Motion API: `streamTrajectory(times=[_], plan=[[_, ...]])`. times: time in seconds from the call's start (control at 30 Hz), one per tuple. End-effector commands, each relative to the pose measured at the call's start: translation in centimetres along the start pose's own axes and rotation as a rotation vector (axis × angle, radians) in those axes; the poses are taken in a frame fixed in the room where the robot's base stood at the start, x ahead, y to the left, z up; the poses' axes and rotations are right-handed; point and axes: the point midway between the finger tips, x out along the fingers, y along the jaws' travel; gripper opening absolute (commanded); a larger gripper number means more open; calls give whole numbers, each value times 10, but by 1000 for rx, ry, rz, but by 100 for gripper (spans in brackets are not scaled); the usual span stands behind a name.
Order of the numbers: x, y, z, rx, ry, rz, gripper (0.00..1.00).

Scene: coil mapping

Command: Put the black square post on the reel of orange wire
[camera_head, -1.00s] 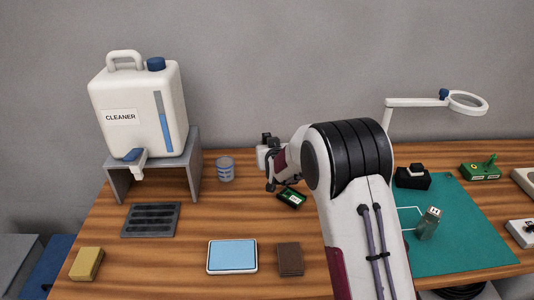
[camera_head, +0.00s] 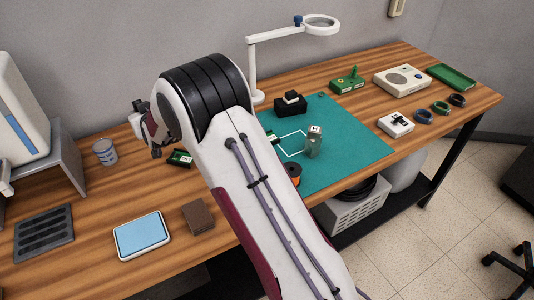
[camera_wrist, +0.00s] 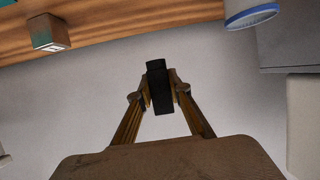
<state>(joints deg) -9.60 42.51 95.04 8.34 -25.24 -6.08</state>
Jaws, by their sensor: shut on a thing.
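My gripper (camera_wrist: 160,90) is shut on the black square post (camera_wrist: 158,80), seen in the wrist view with the post between its two fingers and the wall behind it. In the head view my gripper (camera_head: 146,135) is at the left, partly behind my arm, above the back of the bench; the post cannot be made out clearly there. The reel of orange wire (camera_head: 293,174) sits at the near left edge of the green mat, partly hidden by my arm. The gripper is well to the left of the reel and apart from it.
The green mat (camera_head: 345,150) holds a grey post-like block (camera_head: 314,142) and a black box (camera_head: 290,104). A magnifier lamp (camera_head: 320,24) stands behind. A grey can (camera_head: 104,152) and a small green-screened device (camera_head: 180,158) are near my gripper. Several coils lie at right.

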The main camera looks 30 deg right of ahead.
Motion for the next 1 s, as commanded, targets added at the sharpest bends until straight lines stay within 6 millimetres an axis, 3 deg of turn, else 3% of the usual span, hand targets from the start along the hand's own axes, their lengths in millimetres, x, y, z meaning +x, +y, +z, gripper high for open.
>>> streamTrajectory(times=[0.27, 0.57, 1.0], plan=[[-1, 44, -7, 21, 2, 51, 0], [-17, 136, -26, 66, 3, 159, 0], [-70, 274, -33, 113, 2, 277, 0]])
